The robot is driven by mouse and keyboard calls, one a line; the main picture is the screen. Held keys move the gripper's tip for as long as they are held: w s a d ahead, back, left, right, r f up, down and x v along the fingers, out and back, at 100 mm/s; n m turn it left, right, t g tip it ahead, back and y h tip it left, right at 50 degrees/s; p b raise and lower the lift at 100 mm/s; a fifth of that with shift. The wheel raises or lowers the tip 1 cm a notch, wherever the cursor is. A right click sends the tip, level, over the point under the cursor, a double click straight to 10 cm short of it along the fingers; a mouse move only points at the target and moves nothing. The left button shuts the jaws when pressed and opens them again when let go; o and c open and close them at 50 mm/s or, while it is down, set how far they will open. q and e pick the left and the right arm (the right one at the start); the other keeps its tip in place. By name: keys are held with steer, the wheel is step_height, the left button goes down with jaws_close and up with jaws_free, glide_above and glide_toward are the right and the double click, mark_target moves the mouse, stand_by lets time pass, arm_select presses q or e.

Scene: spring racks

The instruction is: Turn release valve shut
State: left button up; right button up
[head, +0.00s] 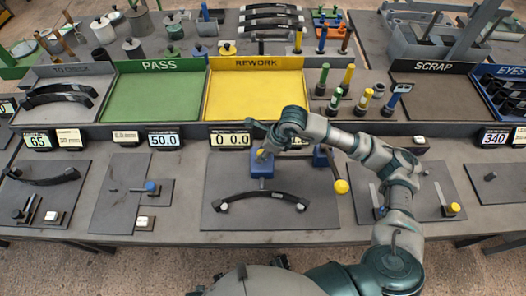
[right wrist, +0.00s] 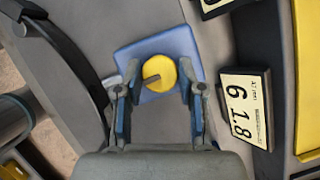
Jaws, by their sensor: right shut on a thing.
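The release valve appears to be a round yellow knob (right wrist: 159,73) with a dark pointer mark on its top. It sits on a blue block (right wrist: 133,55), which also shows on the middle mat in the head view (head: 260,185). My right gripper (right wrist: 158,88) is shut on the knob, one finger on each side. In the head view my right gripper (head: 263,157) reaches down over the block and hides most of the knob. My left gripper is not in view.
A black curved bar (head: 240,194) lies close in front of the block. A lever with a yellow ball (head: 341,187) stands to the right. A display (right wrist: 245,108) beside the block reads 6 1.8. Green PASS (head: 158,99) and yellow REWORK (head: 255,97) trays lie behind.

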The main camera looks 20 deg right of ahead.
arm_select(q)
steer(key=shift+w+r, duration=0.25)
arm_select(e)
steer(key=shift+m, duration=0.6)
steer(key=o, duration=1.1)
steer(key=shift+d, duration=0.1)
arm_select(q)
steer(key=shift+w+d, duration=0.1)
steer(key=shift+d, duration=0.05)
arm_select(e)
steer(key=v, duration=1.1)
steer(key=shift+s+r, duration=0.15)
steer(key=shift+r, duration=0.25)
